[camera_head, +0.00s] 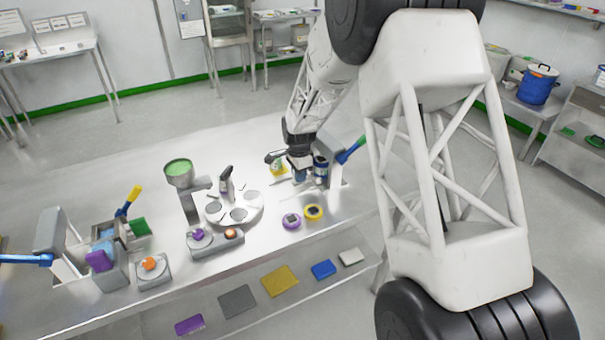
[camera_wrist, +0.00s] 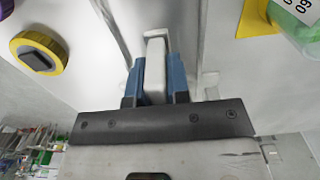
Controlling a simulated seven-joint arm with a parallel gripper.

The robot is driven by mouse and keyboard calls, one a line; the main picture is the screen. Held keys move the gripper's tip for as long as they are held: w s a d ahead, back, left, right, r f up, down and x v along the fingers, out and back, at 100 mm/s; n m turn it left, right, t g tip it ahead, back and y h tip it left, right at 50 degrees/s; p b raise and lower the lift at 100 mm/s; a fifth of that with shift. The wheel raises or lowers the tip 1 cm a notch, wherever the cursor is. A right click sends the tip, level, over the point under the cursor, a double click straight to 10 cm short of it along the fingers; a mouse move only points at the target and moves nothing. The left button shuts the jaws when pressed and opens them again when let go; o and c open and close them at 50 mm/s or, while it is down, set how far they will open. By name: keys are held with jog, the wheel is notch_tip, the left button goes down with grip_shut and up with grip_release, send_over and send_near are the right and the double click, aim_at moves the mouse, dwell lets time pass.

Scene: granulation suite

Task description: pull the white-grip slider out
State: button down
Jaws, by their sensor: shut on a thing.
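In the wrist view, the white grip (camera_wrist: 156,52) of the slider stands between the two blue fingers of my gripper (camera_wrist: 157,72). The fingers are shut on it, one on each side. It sits in or beside a pale grey metal channel, and its lower part is hidden by the fingers and the dark gripper plate. In the head view, my gripper (camera_head: 304,172) is at the right part of the bench, low over the top. The white grip cannot be made out there, as my arm covers that area.
A yellow round piece with a dark centre (camera_head: 313,212) and a purple one (camera_head: 291,220) lie in front of my gripper. A white turntable (camera_head: 244,212) stands to the left. A blue-and-green lever (camera_head: 350,150) rises close on the right. A yellow-and-green item (camera_head: 278,169) is just left.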

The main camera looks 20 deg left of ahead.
jog(key=s+a, duration=0.4)
jog(key=s, duration=0.1)
jog(key=shift+a, duration=0.4)
jog(key=c, duration=1.1)
grip_release()
jog(key=shift+r, duration=3.9)
